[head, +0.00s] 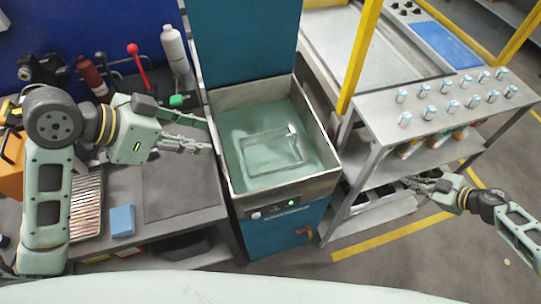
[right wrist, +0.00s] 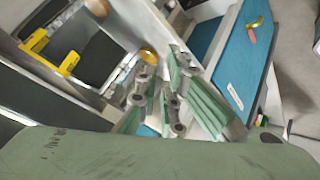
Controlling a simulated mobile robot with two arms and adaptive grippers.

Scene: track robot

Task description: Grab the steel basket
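The steel basket (head: 271,166) shows as a thin rectangular wire outline in the green liquid of a steel wash basin (head: 330,173). How much of it lies under the liquid I cannot tell. My left gripper (head: 208,136) is at the basin's left rim, left of the basket and apart from it. Its fingers are spread and empty. My right gripper (head: 408,183) is to the right of the basin, beside the steel rack, far from the basket. Its fingers also show in the right wrist view (right wrist: 172,100), apart with nothing between them.
A steel rack (head: 385,118) with several small jars on top stands right of the basin, with a yellow post (head: 360,55). The left bench holds a white bottle (head: 174,48), a red lever (head: 133,50) and a blue block (head: 122,220). Floor at lower right is clear.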

